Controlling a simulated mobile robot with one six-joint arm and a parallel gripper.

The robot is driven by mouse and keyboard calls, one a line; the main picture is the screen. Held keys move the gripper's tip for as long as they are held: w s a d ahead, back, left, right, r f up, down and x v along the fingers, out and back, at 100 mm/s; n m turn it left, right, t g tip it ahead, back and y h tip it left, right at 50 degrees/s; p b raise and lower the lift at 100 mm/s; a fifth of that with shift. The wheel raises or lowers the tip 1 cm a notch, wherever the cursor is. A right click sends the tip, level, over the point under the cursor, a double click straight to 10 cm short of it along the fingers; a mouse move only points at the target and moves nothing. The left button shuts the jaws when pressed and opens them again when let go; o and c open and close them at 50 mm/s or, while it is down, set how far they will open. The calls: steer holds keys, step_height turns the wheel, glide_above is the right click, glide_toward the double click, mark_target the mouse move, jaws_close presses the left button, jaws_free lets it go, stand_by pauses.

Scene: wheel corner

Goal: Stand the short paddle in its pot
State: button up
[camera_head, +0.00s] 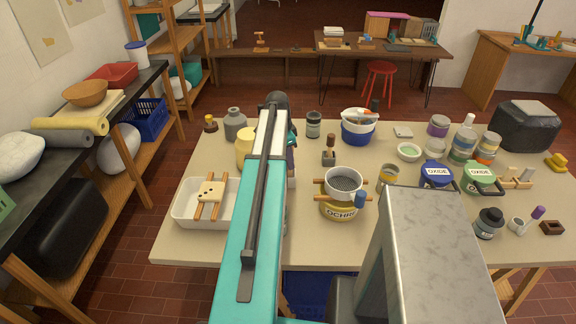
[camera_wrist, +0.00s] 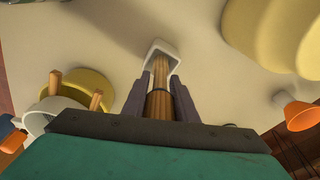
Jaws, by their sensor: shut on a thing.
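My gripper (camera_wrist: 161,84) shows in the wrist view, its two dark fingers shut on a ribbed wooden shaft, which I take to be the short paddle (camera_wrist: 160,105). A small pale, square-rimmed vessel (camera_wrist: 155,46), probably the pot, stands just beyond the fingertips. The paddle's far end lines up with its opening and seems to lie within the rim. How deep it reaches, or whether it touches the bottom, I cannot tell. In the head view my arm hides the gripper, the paddle and the vessel.
A sieve (camera_head: 345,181) sits on the ochre tub (camera_head: 343,209), right of my arm. A yellow jar (camera_head: 244,150) and white tray (camera_head: 183,211) are left of it. A small dark block with a handle (camera_head: 329,156) stands behind the sieve. Oxide tubs (camera_head: 436,174) stand farther right.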

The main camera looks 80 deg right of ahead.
steer(key=shift+f+p, duration=0.35)
steer(key=shift+f, duration=1.1)
steer(key=shift+f, duration=0.1)
steer(key=o, duration=1)
steer(key=shift+o, duration=0.2)
steer(key=shift+r, duration=0.2)
step_height(320, 180, up, 12)
steer(key=w+b, duration=0.1)
steer(key=b, duration=0.2)
steer(key=shift+w+a, duration=0.3)
steer(key=shift+a, duration=0.15)
steer(key=shift+f, duration=0.15)
